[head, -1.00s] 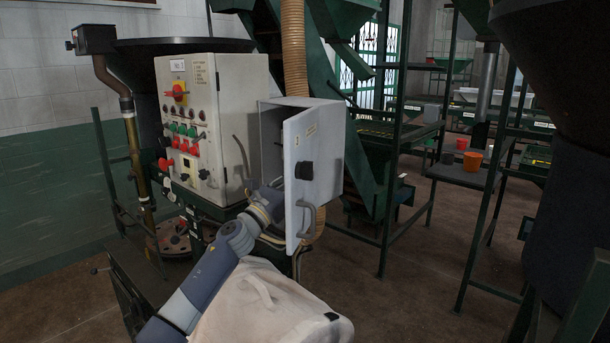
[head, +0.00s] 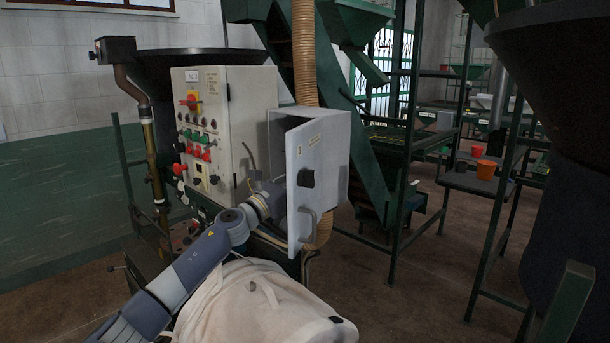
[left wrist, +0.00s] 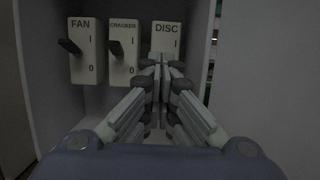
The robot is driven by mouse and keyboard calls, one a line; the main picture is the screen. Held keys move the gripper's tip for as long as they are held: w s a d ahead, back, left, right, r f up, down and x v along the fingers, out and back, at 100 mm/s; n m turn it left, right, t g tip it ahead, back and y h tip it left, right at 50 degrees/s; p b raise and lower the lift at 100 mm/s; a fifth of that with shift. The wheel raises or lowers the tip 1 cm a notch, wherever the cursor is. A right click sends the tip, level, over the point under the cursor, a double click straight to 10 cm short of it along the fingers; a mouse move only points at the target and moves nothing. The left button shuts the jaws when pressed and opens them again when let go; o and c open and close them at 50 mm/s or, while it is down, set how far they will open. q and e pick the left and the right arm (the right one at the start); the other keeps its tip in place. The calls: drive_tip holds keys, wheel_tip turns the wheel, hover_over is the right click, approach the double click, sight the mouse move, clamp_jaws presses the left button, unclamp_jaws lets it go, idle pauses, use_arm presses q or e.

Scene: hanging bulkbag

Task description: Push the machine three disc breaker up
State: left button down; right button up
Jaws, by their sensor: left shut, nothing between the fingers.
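The grey machine three breaker box (head: 349,165) has its door (head: 306,180), marked 3, swung open in the head view. Inside, the left wrist view shows three breakers labelled FAN (left wrist: 85,50), CRACKER (left wrist: 123,48) and DISC (left wrist: 166,40), each with 1 above 0. Dark levers stick out of FAN and CRACKER. The DISC lever is hidden behind my left gripper (left wrist: 163,66), which is shut and empty, its fingertips over the DISC plate's lower part. Contact cannot be told. In the head view, my left gripper is hidden behind the door. My right gripper is out of view.
A control panel (head: 205,130) with coloured buttons stands left of the box. The open door edge and handle (head: 307,224) are close to my left forearm. A ribbed hose (head: 304,50) runs behind the box. Open floor (head: 410,290) lies to the right.

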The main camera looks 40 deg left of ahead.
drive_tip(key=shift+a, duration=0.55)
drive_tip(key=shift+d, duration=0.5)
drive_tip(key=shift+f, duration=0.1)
